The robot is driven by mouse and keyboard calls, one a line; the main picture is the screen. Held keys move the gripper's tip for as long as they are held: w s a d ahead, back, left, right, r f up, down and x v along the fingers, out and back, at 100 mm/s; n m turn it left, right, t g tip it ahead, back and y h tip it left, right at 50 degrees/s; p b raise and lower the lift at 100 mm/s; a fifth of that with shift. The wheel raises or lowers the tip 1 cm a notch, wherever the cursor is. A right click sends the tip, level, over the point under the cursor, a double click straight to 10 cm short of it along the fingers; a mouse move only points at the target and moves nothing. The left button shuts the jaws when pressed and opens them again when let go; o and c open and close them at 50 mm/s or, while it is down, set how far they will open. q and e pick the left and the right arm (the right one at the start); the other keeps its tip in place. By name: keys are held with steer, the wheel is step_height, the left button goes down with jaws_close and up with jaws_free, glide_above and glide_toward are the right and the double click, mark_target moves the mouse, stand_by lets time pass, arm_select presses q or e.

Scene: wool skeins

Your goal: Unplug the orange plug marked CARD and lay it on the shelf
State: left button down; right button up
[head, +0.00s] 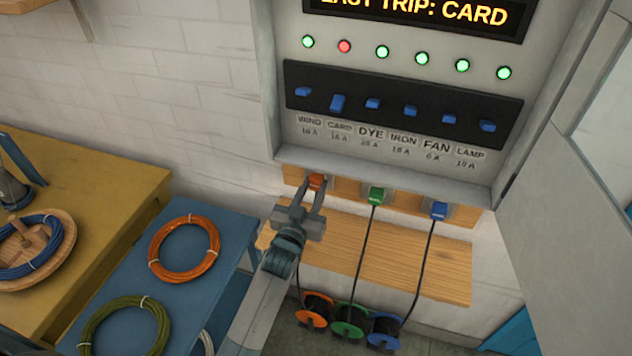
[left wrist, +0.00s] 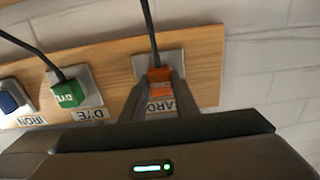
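The orange plug (head: 316,181) sits in the leftmost socket under the panel, and its cord hangs down. It also shows in the left wrist view (left wrist: 160,80), where its label reads "ARD", the rest hidden by a finger. My left gripper (head: 314,190) has its fingers on both sides of the plug, apparently closed against it; the left wrist view shows the fingertips (left wrist: 160,84) at the plug's sides. The wooden shelf (head: 400,262) lies below the sockets, bare where I see it. My right gripper is not in view.
A green plug (head: 376,194) and a blue plug (head: 439,210) sit in sockets to the right; their cords cross the shelf front. The CARD switch (head: 338,103) stands differently from the others, under a red light (head: 344,46). An open cabinet door (head: 560,240) is at right.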

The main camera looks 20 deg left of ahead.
arm_select(q)
steer(key=shift+s, duration=0.1)
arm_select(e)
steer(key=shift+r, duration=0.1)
